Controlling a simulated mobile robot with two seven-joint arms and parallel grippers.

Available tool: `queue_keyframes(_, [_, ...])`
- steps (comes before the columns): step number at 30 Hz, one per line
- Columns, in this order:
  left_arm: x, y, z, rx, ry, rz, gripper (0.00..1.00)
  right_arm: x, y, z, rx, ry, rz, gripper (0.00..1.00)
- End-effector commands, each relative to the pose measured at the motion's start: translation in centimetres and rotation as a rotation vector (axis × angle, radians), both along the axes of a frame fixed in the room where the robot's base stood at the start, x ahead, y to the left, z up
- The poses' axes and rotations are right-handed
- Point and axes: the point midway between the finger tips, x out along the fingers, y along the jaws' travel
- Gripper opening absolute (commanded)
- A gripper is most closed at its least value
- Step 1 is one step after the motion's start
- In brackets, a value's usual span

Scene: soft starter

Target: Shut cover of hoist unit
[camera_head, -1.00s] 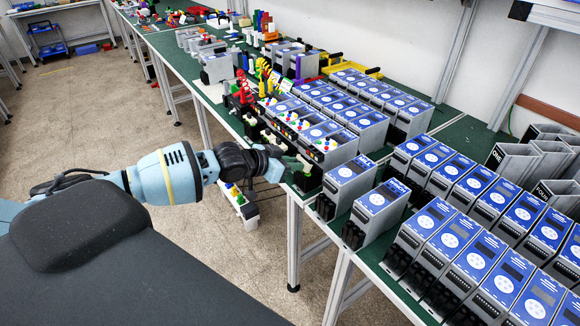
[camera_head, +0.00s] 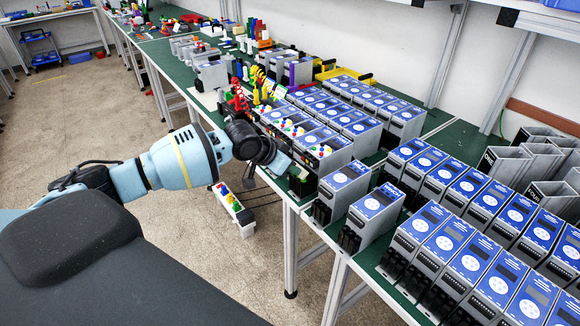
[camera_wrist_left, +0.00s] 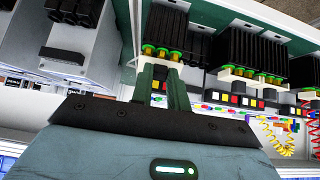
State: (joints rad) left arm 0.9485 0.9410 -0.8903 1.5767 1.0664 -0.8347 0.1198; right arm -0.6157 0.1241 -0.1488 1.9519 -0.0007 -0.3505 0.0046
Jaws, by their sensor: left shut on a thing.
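No label marking the hoist unit can be read. Grey units with blue tops and coloured buttons (camera_head: 326,151) stand at the table's front edge, right by my left gripper (camera_head: 297,180). In the left wrist view, my left gripper's dark green fingers (camera_wrist_left: 162,72) are closed on a small part at the front of a unit with black terminals (camera_wrist_left: 165,30) and orange-green ends. The held part is mostly hidden between the fingers, and I cannot tell whether it is the cover. My right gripper is not in view.
Rows of blue-topped soft starters (camera_head: 470,255) fill the table on the right. Two stand apart near the gripper (camera_head: 370,215). Grey empty housings (camera_head: 540,160) stand at the far right. The floor to the left is clear.

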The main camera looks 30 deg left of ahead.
Motion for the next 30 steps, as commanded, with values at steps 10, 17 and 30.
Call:
queue_keyframes(10, [0.0, 0.0, 0.0, 0.0, -0.001, 0.0, 0.38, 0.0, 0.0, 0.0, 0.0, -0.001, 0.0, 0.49])
queue_keyframes(17, [0.0, 0.0, 0.0, 0.0, -0.001, 0.0, 0.38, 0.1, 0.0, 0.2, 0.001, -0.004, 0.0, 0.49])
queue_keyframes(30, [-3.6, 1.5, 4.2, 0.001, -0.004, 0.0, 0.38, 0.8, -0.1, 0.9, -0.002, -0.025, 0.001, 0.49])
